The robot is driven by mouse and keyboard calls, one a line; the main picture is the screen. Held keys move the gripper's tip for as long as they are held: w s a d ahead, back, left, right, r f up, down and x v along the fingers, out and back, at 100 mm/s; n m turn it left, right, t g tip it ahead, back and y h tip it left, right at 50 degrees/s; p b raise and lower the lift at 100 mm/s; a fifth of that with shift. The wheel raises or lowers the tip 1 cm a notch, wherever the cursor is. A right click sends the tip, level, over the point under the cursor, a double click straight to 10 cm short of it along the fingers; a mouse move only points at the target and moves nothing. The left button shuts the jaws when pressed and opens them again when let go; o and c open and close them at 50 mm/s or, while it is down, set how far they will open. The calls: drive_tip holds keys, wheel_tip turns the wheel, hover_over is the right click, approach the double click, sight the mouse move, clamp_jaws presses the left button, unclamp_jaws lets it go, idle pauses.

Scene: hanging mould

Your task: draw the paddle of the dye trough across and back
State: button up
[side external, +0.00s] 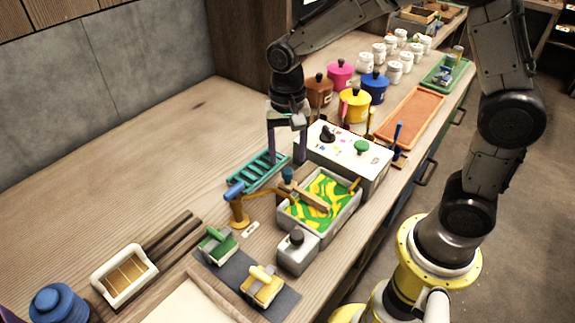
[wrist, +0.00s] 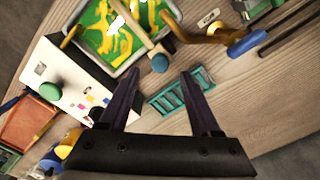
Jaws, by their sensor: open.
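The dye trough (side external: 338,227) is a grey box of green dye streaked with yellow; its rim also shows in the wrist view (wrist: 72,22). The paddle is a wooden bar (side external: 312,199) lying over the trough, with a dark blue knob (side external: 288,174) at its far end. In the wrist view the bar (wrist: 133,24) runs to the blue knob (wrist: 160,63). My gripper (side external: 286,160) is open and empty, pointing down above the knob. In the wrist view the knob shows between and just beyond the fingertips (wrist: 160,76). No contact shows.
A white control box (side external: 345,158) with a green knob stands right behind the trough. A brown post with a blue-ended arm (side external: 238,205) stands left. A teal rack (side external: 258,170) lies beside my fingers. A grey lidded box (side external: 297,254) is in front.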

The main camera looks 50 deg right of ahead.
sight(288, 171)
drive_tip(key=shift+f, duration=2.3)
clamp_jaws()
drive_tip(key=shift+r, duration=0.1)
